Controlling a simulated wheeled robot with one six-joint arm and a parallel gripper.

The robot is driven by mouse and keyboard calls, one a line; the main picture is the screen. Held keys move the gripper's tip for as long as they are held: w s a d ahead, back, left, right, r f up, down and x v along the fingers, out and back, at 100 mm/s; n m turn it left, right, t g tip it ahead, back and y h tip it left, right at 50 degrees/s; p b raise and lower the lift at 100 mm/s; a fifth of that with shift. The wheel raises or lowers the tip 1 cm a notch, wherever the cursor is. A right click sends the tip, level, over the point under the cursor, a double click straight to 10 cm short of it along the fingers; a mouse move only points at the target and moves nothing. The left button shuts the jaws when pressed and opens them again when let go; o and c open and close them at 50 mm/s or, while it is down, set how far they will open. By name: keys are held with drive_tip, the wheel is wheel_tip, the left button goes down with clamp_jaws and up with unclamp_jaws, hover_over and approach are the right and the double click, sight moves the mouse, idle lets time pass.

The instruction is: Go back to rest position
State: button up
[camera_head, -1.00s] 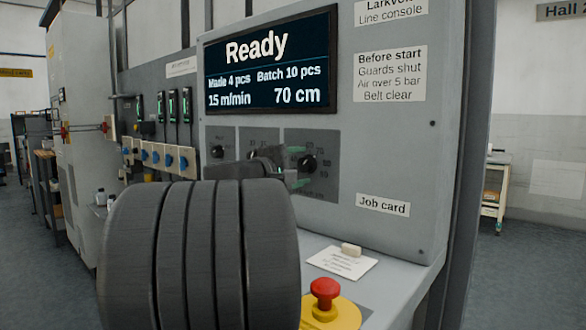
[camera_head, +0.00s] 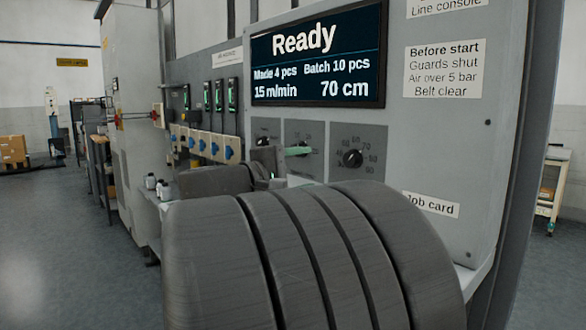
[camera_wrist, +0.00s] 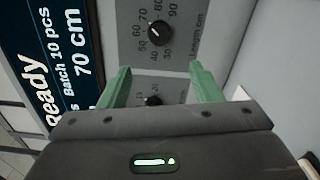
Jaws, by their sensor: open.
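My gripper (camera_wrist: 162,82) is open and empty, its two green fingers apart in front of the console face. In the head view the gripper (camera_head: 300,151) shows only partly, beyond my dark arm, in front of the middle dial panel. The black length dial (camera_head: 353,158) is clear to the right of the fingers. In the wrist view the length dial (camera_wrist: 160,33) sits beyond the fingertips, and a smaller black dial (camera_wrist: 153,100) shows between the fingers. The display (camera_head: 318,58) reads Ready, Made 4 pcs, Batch 10 pcs, 15 m/min, 70 cm.
The grey console (camera_head: 450,135) stands close in front of my arm. Its job card label (camera_head: 431,204) is partly covered by my arm. Blue-knobbed switches (camera_head: 205,146) line the wall to the left. A small trolley (camera_head: 551,190) stands at the right. The left floor is open.

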sight(348, 160)
idle(0.4)
drive_tip(key=b+x, duration=0.2)
drive_tip(key=x, duration=1.1)
drive_tip(key=shift+w+d, duration=0.2)
drive_tip(key=shift+d, duration=0.05)
